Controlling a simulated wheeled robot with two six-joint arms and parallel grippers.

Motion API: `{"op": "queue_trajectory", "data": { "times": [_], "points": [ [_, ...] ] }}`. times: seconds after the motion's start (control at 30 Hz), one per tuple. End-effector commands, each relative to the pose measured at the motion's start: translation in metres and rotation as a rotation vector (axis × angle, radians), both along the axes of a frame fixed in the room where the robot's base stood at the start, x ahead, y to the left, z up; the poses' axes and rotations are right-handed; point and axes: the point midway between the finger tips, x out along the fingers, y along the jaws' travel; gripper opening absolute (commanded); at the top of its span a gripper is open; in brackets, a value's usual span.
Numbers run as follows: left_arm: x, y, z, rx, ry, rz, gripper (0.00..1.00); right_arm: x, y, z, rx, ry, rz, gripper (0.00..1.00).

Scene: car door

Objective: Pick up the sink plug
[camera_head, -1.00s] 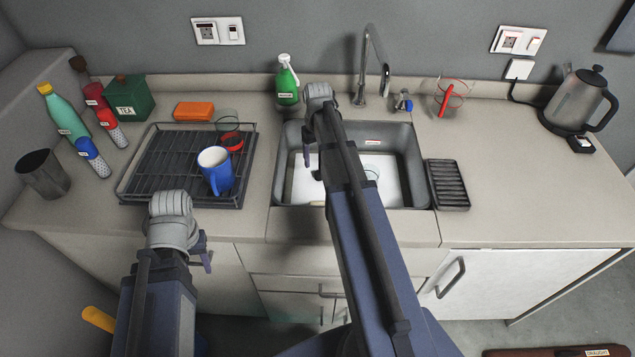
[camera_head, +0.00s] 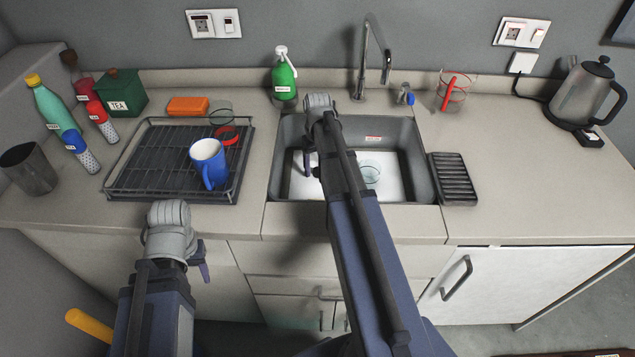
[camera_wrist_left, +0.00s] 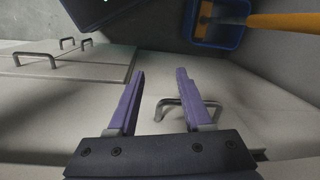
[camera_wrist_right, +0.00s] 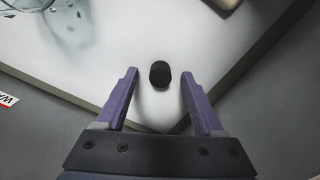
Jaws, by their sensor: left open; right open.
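The sink plug (camera_wrist_right: 160,74) looks like a small black rounded piece on the white sink bottom in the right wrist view, just beyond and between my right fingertips. My right gripper (camera_wrist_right: 160,78) is open and empty, pointing down into the sink (camera_head: 430,188). In the head view my right arm hides the plug, and one purple finger of the right gripper (camera_head: 307,162) shows over the sink's left part. My left gripper (camera_wrist_left: 160,85) is open and empty; it is low in front of the cabinet in the head view (camera_head: 204,265).
A clear glass (camera_head: 370,174) stands in the sink; it also shows in the right wrist view (camera_wrist_right: 60,35). A dish rack (camera_head: 125,190) with a blue mug (camera_head: 207,165) is left of the sink. A tap (camera_head: 360,92) and green bottle (camera_head: 284,82) stand behind.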

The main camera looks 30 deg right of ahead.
Motion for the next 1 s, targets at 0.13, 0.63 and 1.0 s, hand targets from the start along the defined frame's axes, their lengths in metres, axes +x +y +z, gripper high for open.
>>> {"op": "queue_trajectory", "data": {
  "times": [0.13,0.63,1.0],
  "points": [
    [0.0001,0.0000,-0.0212,0.000,0.000,0.000,0.50,0.0001,0.0001,-0.0213,0.000,0.000,0.000,0.70],
    [0.0000,0.0000,-0.0206,0.000,0.000,0.000,0.50,0.0001,0.0003,-0.0206,0.000,0.000,0.000,0.46],
    [0.0000,0.0000,-0.0206,0.000,0.000,0.000,0.50,0.0002,0.0003,-0.0207,0.000,0.000,0.000,0.04]
  ]
}}
